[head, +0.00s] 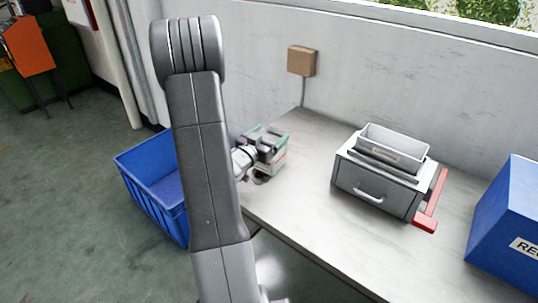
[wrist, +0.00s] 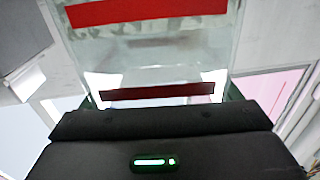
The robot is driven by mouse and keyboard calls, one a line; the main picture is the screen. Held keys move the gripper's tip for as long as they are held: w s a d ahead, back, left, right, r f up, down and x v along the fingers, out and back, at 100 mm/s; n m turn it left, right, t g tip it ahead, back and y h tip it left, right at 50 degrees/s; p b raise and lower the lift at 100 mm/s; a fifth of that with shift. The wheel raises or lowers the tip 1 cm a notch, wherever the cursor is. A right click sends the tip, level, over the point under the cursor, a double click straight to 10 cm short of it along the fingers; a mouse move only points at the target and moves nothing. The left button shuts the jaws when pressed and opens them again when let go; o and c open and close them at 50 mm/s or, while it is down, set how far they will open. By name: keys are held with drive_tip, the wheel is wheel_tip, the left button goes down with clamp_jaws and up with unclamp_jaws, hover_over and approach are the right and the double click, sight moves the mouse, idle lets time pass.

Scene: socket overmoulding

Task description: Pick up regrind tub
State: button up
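A small clear tub with red and green-white markings, which I take for the regrind tub (head: 281,157), stands at the left end of the bench. In the wrist view, the clear tub (wrist: 160,50) fills the upper middle, with a red band high up and a darker red band lower down. My gripper (head: 262,150) is right at the tub from the left. Its dark body spans the bottom of the wrist view. The fingers are mostly hidden, so I cannot tell whether they press on the tub.
A blue box (head: 510,225) with a cut-off label stands at right. A blue crate (head: 150,150) is left of the bench, partly behind my arm. Bench (head: 305,195) between tub and machine is clear.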

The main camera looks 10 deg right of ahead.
drive_tip(key=c, duration=1.1)
